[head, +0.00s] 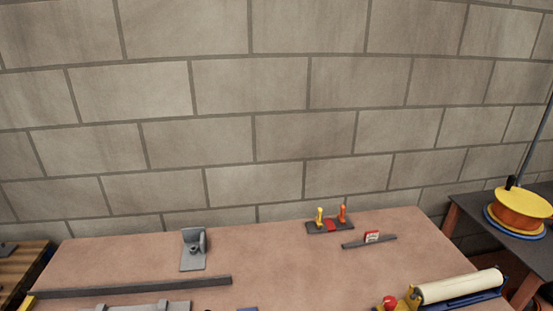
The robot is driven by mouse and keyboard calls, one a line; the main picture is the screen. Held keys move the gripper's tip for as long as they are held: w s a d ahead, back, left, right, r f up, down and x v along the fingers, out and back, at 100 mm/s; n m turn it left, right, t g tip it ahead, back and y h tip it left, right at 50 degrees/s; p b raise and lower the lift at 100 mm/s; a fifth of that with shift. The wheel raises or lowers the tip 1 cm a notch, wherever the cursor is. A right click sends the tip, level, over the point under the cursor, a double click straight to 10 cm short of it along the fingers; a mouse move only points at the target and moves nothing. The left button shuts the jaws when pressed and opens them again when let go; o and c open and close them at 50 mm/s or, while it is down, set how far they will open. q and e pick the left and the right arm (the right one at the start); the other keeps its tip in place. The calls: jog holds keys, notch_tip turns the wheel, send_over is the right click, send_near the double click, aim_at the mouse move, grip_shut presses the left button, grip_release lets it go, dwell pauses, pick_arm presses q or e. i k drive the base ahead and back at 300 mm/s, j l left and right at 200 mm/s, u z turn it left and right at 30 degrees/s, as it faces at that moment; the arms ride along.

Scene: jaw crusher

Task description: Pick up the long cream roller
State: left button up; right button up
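The long cream roller (460,286) lies at the lower right of the head view, near the right edge of the brown table. It sits in or on a blue base with a yellow end piece (411,296) at its left, next to a red knob (389,302). The lower part of this assembly is cut off by the picture's bottom edge. Neither of my grippers shows in the head view.
The brown table (290,262) holds a grey bracket (193,250), a long dark bar (135,286) and a dark stand with yellow and orange pegs (330,225). A dark side table (485,205) carries a yellow-orange spool (519,210). The table's middle is clear.

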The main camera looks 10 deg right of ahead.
aim_at(441, 290)
jog(key=z, duration=1.55)
jog(key=u, duration=2.6)
jog(key=z, duration=2.6)
